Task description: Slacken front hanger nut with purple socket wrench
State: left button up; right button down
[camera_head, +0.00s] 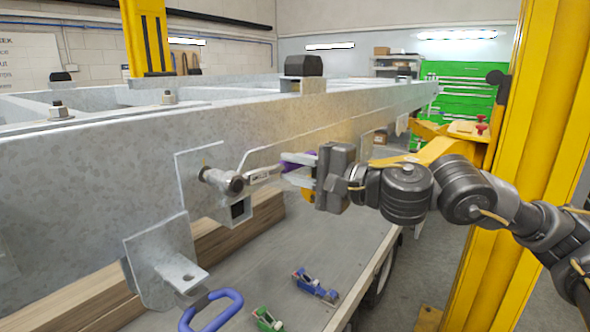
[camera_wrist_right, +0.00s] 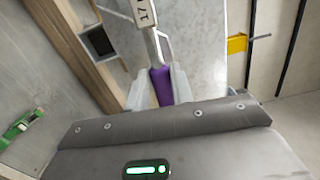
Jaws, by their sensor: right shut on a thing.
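My right gripper (camera_head: 302,176) is shut on the purple handle (camera_head: 297,160) of the socket wrench, beside the galvanized trailer rail. The wrench's metal shank (camera_head: 263,175) points left, and its socket head (camera_head: 235,183) is at the bolt and nut (camera_head: 207,175) on the front hanger plate (camera_head: 195,150). I cannot tell how fully the socket sits on the nut. In the right wrist view, the purple grip (camera_wrist_right: 161,86) lies between the two fingers (camera_wrist_right: 160,90), and the metal part above it is marked 17 (camera_wrist_right: 144,15). My left gripper is not in view.
A lower bracket (camera_head: 165,265) juts out below the rail (camera_head: 80,180), near a blue loop handle (camera_head: 212,308). Blue (camera_head: 315,286) and green (camera_head: 267,320) tools lie on the grey bed below. A yellow post (camera_head: 510,150) stands close behind my right arm.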

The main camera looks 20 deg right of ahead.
jog(key=shift+w, duration=0.1)
jog(key=shift+w+a+b, duration=0.5)
jog(key=shift+b, duration=0.05)
jog(key=shift+w+a, duration=0.1)
jog(key=shift+w, duration=0.05)
